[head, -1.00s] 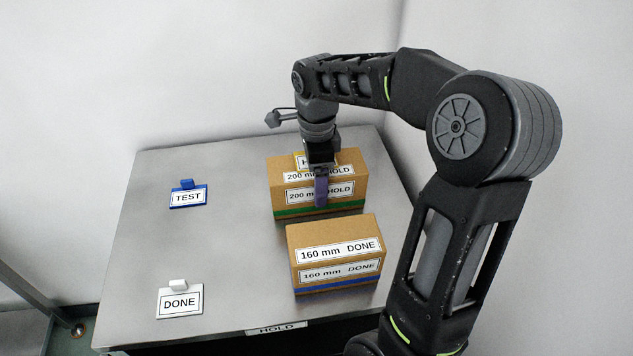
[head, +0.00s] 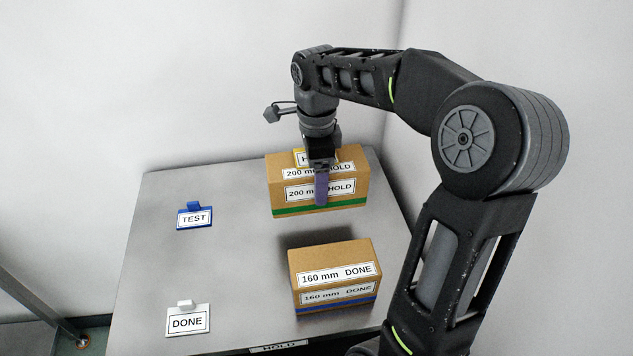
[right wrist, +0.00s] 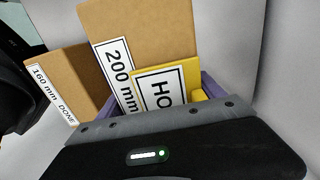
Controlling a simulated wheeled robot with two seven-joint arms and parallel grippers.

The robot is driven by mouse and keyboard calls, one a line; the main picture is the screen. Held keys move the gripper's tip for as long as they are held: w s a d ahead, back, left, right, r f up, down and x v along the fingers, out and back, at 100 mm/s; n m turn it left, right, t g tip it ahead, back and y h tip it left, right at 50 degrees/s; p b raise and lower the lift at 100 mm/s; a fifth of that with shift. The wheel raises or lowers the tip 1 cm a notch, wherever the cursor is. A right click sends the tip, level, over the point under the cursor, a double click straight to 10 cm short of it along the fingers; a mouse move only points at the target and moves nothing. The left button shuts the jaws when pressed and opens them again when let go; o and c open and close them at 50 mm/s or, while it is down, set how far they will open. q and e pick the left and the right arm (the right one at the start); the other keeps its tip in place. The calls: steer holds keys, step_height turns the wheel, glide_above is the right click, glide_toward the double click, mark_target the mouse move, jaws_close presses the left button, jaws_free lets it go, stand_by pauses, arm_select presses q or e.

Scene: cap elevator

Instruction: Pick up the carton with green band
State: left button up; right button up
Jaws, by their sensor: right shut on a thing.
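The carton with the green band (head: 345,203) is brown, labelled "200 mm HOLD", and hangs upright above the table, with a dark shadow below it. My right gripper (head: 321,185) is shut on it from above, with a purple finger down its front face. The far finger is mostly hidden. A yellow-edged tag (head: 302,158) with "HO" readable is at the carton's top. In the right wrist view the carton (right wrist: 150,30) and the yellow tag (right wrist: 170,80) sit between the purple fingers. My left gripper is not in view.
A carton with a blue band (head: 336,255), labelled "160 mm DONE", stands on the metal table (head: 240,270) in front. A blue TEST tag (head: 195,219) and a white DONE tag (head: 188,321) stand at left. A HOLD label (head: 279,347) is on the front edge. The table's middle left is clear.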

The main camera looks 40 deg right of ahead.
steer(key=shift+r, duration=0.95)
steer(key=shift+w, duration=0.1)
